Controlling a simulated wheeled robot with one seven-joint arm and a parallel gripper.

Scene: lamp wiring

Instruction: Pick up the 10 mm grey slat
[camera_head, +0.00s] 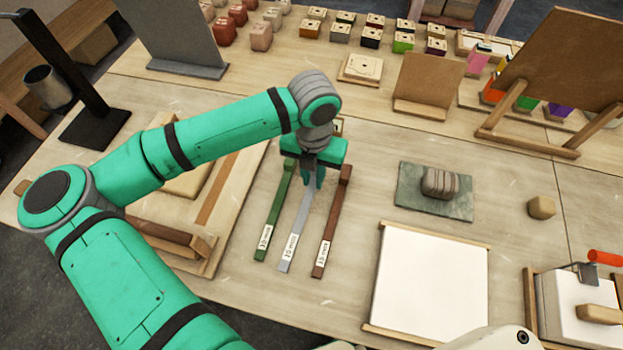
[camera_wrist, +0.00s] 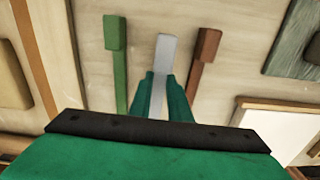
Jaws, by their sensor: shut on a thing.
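The grey slat (camera_head: 300,222) lies in the middle of a row of three slats on the table, between a green slat (camera_head: 277,212) and a brown slat (camera_head: 331,222). Each has a white label near its front end, too small to read surely. My gripper (camera_head: 313,183) points down over the back part of the grey slat. In the wrist view my gripper's fingers (camera_wrist: 161,76) are on both sides of the grey slat (camera_wrist: 166,50), shut on it. I cannot tell whether the slat is lifted off the table.
The green slat (camera_wrist: 115,60) and brown slat (camera_wrist: 203,65) lie close on either side. A white board (camera_head: 430,285) and a grey-green mat (camera_head: 408,190) with a striped stone (camera_head: 440,183) are at right. A wooden frame (camera_head: 218,235) is at left. Bare table lies in front of the slats.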

